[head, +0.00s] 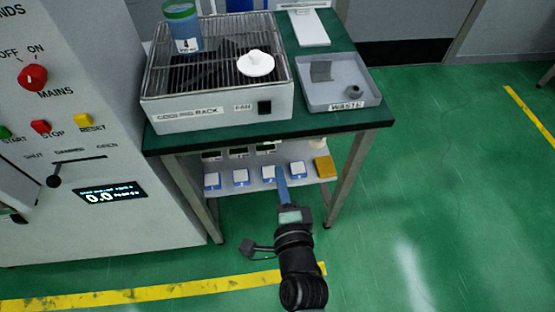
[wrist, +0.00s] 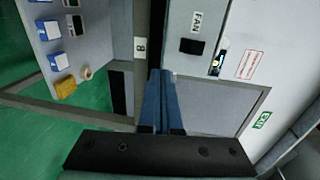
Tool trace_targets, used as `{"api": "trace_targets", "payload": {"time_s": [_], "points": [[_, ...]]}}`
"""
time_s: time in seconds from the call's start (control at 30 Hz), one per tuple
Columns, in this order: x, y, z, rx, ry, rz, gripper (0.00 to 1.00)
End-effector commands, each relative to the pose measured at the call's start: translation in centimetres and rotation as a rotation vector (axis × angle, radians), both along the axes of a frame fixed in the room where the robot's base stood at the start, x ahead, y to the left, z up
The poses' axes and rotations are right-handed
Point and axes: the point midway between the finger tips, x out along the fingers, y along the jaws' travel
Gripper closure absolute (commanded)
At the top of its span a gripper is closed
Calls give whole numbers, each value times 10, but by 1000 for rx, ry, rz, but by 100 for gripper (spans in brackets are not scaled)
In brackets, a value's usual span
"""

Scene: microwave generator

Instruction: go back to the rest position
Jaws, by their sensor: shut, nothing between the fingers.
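My gripper (head: 282,185) is in front of the lower shelf of the green-topped table in the head view, with its blue fingers pointing towards the shelf. In the wrist view the two blue fingers (wrist: 162,100) lie side by side, closed together with nothing between them. My dark arm reaches up from the bottom of the head view to the gripper. I cannot tell from the pictures whether the fingertips touch anything.
The table (head: 352,128) bears a cooling rack (head: 215,113) with a blue jar (head: 183,30) and a white piece (head: 256,64), and a waste tray (head: 340,94). Its lower shelf (head: 262,184) holds several blue-and-white items. A control cabinet (head: 110,225) stands left. Green floor (head: 450,200) is clear on the right.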

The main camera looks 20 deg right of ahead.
Motion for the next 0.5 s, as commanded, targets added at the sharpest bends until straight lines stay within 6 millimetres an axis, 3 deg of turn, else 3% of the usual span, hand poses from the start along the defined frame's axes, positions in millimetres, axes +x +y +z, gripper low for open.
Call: {"api": "trace_targets", "payload": {"time_s": [0.2,0.5], "points": [[-11,3,-2,0,-1,0,100],[-11,3,-2,0,-1,0,100]]}}
